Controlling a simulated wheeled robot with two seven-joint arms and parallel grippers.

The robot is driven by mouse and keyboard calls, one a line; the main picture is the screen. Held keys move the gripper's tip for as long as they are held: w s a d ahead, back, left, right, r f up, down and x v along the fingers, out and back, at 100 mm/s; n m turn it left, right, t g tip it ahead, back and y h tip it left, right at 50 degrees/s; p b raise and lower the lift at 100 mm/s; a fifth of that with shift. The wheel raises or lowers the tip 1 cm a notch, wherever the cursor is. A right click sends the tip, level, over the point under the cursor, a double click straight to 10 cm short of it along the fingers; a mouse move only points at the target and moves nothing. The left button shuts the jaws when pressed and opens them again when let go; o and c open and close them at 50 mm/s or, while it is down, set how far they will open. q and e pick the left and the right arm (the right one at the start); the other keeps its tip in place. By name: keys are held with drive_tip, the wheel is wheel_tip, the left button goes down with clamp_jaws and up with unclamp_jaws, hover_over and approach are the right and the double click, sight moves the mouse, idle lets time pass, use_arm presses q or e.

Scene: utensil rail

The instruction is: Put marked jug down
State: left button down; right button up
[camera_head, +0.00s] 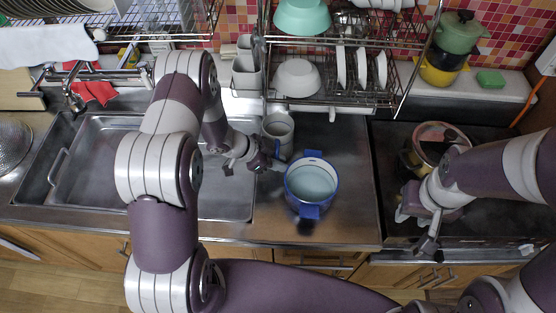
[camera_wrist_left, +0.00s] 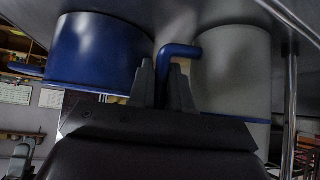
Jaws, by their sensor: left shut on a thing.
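The jug (camera_head: 279,130) is light grey with a blue handle and stands upright just behind the blue pot. In the left wrist view its grey wall (camera_wrist_left: 235,75) with a thin blue band fills the right side. My left gripper (camera_head: 268,164) is at the jug's near side. Its fingers (camera_wrist_left: 163,88) are shut on the blue handle (camera_wrist_left: 180,51). I cannot tell whether the jug's base touches the counter. My right gripper (camera_head: 432,243) is over the front of the stove, apart from the jug; its finger gap is unclear.
A blue pot (camera_head: 312,182) with a pale inside is close to the jug. It also shows in the left wrist view (camera_wrist_left: 95,55). A dish rack (camera_head: 335,98) hangs behind, a sink (camera_head: 100,165) lies left, and a lidded pot (camera_head: 436,145) is on the stove. Counter right of the blue pot is clear.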

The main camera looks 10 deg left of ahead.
use_arm(q)
drive_tip(key=c, duration=1.3)
unclamp_jaws()
drive_tip(key=shift+f, duration=0.1)
drive_tip(key=shift+c, duration=0.2)
drive_tip(key=a+r+n+t+y, duration=0.2)
drive_tip(key=a+r+n+y, duration=0.1)
drive_tip(key=a+r, duration=0.3)
drive_tip(key=a+r+n+t+y, duration=0.1)
drive_tip(key=a+r+n+y, duration=0.2)
drive_tip(key=r, duration=0.6)
drive_tip(key=s+d+r+n+g+y, duration=0.1)
drive_tip(key=s+d+n+g, duration=0.1)
drive_tip(key=s, duration=0.6)
drive_tip(key=s+d+r+n+g+y, duration=0.1)
drive_tip(key=s+d+r+n+g, duration=0.1)
drive_tip(key=s, duration=0.7)
drive_tip(key=n+g, duration=0.1)
drive_tip(key=n, duration=0.1)
drive_tip(key=shift+s+n+b, duration=0.15)
drive_tip(key=shift+n+b, duration=0.25)
